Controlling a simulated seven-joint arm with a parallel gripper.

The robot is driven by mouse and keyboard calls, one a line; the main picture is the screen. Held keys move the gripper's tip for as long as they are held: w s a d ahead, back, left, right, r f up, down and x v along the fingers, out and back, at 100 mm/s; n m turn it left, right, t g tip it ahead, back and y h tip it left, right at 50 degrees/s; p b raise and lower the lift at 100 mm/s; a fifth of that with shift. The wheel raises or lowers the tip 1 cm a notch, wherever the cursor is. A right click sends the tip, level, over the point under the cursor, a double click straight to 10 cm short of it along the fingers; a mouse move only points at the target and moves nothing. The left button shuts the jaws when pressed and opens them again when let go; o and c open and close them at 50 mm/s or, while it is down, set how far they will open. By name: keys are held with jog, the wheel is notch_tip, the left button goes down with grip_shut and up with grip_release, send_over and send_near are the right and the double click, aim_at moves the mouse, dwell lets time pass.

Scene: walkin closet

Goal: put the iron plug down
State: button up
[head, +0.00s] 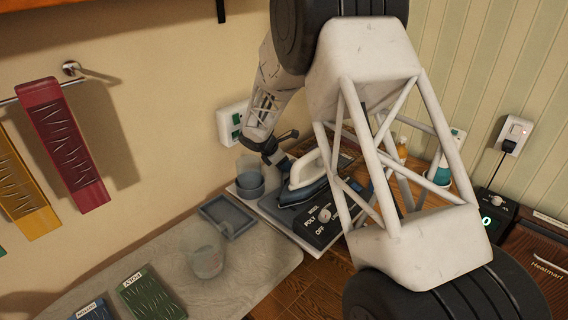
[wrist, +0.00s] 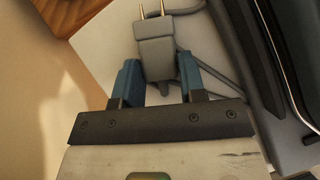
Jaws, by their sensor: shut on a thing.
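My gripper (wrist: 154,72) is shut on the grey iron plug (wrist: 156,46), with a blue finger on each side of its body. The plug's two metal prongs point away from the gripper, and its grey cord (wrist: 205,55) runs off to the right over a white surface. In the head view my gripper (head: 277,158) is low beside the iron (head: 308,188), at the back of the white board; the plug cannot be made out there. The iron has a white handle and blue body. Whether the plug touches the white surface is unclear.
A grey cup (head: 249,180) stands left of my gripper. A wall socket (head: 232,124) is behind it. A dial box (head: 322,219) sits in front of the iron. A grey tray (head: 230,215) and clear cup (head: 207,262) are on the ironing board (head: 255,262).

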dwell(0.3)
jog(key=o, duration=1)
jog(key=shift+f, duration=0.1)
jog(key=v, duration=1.2)
jog(key=shift+r, duration=0.2)
